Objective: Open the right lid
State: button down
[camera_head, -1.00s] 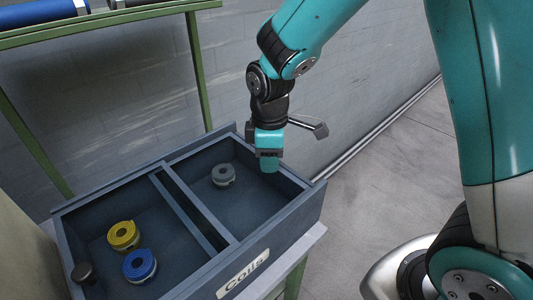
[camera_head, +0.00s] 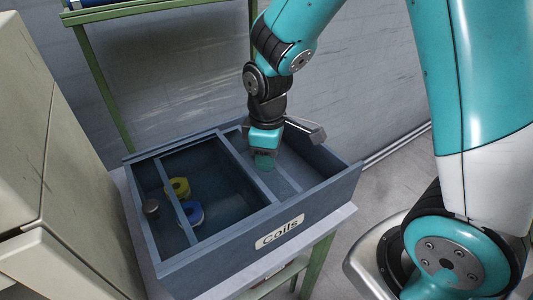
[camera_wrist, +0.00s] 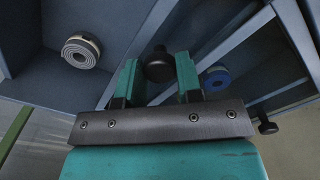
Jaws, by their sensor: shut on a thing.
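The slate-blue box labelled "Coils" (camera_head: 280,233) stands on a green-legged stand. My gripper (camera_head: 264,165) is low over the right part of the box, pointing down. In the wrist view its green fingers (camera_wrist: 160,72) are shut on a dark round knob (camera_wrist: 159,65). The lid under this knob is hard to make out; I cannot tell how far open it is. A grey coil (camera_wrist: 80,52) lies left of the fingers in the wrist view; the head view does not show it. A second knob (camera_head: 152,208) is at the box's left side and also shows in the wrist view (camera_wrist: 266,127).
A yellow coil (camera_head: 178,187) and a blue coil (camera_head: 191,214) lie in the left compartment. A beige cabinet (camera_head: 70,255) stands close on the left. A green-framed rack (camera_head: 110,90) and a grey wall are behind the box. Bare floor shows at right.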

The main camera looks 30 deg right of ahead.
jog(key=c, duration=0.8)
grip_release()
jog(key=shift+w, duration=0.1)
jog(key=shift+r, duration=0.15)
notch_tip(320, 180, up, 17)
jog(key=shift+r+p, duration=0.15)
jog(key=shift+p, duration=0.2)
jog(key=s+a+m+y, duration=0.1)
jog(key=s+a, duration=0.1)
jog(key=s, duration=0.3)
jog(key=s+a+f+m+y, duration=0.1)
jog(key=s+a, duration=0.2)
jog(key=s, duration=0.2)
jog(key=s+a+f+y, duration=0.1)
jog(key=s+a+y, duration=0.1)
jog(key=s, duration=0.4)
jog(key=shift+a+f+m, duration=0.2)
jog(key=shift+a+m, duration=0.2)
jog(key=shift+a, duration=0.05)
